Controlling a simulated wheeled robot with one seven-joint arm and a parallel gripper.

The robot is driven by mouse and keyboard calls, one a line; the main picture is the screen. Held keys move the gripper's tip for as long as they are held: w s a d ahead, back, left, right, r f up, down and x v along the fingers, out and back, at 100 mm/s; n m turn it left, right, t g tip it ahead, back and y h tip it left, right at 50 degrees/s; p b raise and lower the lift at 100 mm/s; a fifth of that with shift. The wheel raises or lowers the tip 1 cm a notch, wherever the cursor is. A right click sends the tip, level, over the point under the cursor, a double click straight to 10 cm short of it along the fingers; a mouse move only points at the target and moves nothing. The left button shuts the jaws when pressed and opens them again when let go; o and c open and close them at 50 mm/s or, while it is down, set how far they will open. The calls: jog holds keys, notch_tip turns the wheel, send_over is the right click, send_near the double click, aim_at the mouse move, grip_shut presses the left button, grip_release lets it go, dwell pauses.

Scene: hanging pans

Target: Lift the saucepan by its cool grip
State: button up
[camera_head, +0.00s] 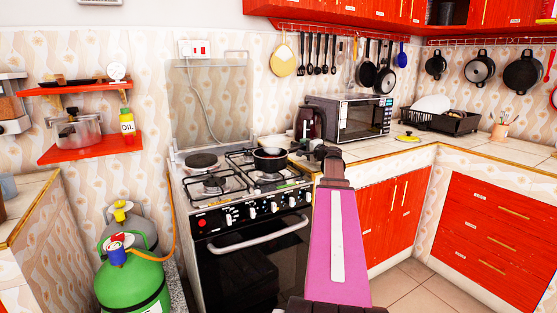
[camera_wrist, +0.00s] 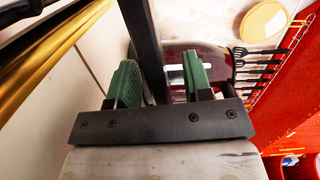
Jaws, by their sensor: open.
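The dark saucepan (camera_head: 270,159) sits on a right-hand burner of the stove. Its handle points right, toward my gripper (camera_head: 329,154), which is at the stove's right front corner and hides the handle's end. In the wrist view a long dark bar, apparently the saucepan's handle (camera_wrist: 143,35), runs down between the two green finger pads of my gripper (camera_wrist: 162,84). The pan's bowl is out of the wrist view.
The stove (camera_head: 250,232) has other empty burners. A dark red kettle (camera_head: 309,120) and a microwave (camera_head: 357,118) stand behind my gripper on the counter. Utensils and pans hang on the back wall. A green gas bottle (camera_head: 131,280) stands left of the stove.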

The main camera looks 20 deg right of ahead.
jog(key=shift+x, duration=0.85)
grip_shut()
jog(key=shift+r, duration=0.15)
